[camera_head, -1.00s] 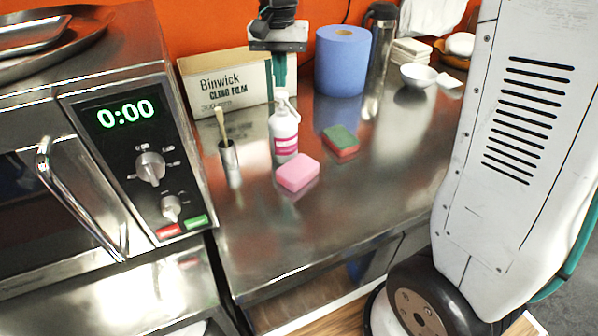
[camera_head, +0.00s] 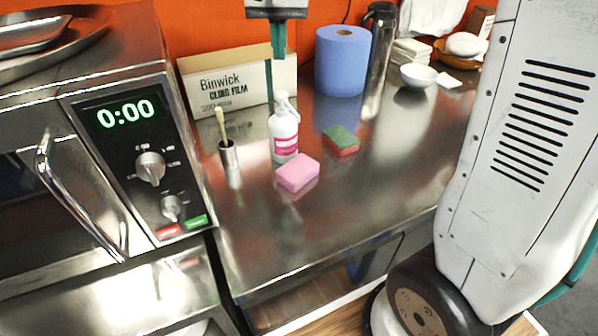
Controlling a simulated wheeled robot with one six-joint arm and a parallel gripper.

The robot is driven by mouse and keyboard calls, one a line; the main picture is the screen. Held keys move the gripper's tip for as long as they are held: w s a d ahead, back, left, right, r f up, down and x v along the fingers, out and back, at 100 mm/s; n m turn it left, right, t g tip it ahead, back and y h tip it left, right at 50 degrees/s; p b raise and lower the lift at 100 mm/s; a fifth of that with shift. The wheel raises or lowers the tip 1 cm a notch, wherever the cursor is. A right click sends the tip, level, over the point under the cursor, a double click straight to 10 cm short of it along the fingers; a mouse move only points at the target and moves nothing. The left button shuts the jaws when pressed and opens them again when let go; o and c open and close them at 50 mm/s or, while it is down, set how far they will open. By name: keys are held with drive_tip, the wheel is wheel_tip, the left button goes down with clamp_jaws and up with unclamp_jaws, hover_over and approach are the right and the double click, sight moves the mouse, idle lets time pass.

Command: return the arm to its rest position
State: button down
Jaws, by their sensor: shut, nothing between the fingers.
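My gripper (camera_head: 278,42) is at the top of the view, pointing down, with its green fingers together and nothing held. It hangs in front of the cling film box (camera_head: 228,88), above the white pump bottle. Part of the wrist is cut off by the top edge. The large white arm link (camera_head: 530,110) on the right is mine.
On the steel counter (camera_head: 330,230) stand a pump bottle (camera_head: 284,132), a brush holder (camera_head: 230,160), a pink sponge (camera_head: 297,174), a green-and-red sponge (camera_head: 341,140), a blue paper roll (camera_head: 342,62) and a flask (camera_head: 379,48). An oven (camera_head: 85,130) is at left. The counter's front is clear.

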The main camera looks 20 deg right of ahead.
idle(0.4)
drive_tip(key=s+d+f+n, duration=0.1)
drive_tip(key=s+f+n, duration=0.2)
drive_tip(key=s, duration=1.2)
drive_tip(key=s+d+f+n+t, duration=0.1)
drive_tip(key=s+d+f+n, duration=0.1)
drive_tip(key=s, duration=1.3)
drive_tip(key=shift+d+f+n, duration=0.15)
drive_tip(key=shift+f+n, duration=0.35)
drive_tip(key=shift+f, duration=0.15)
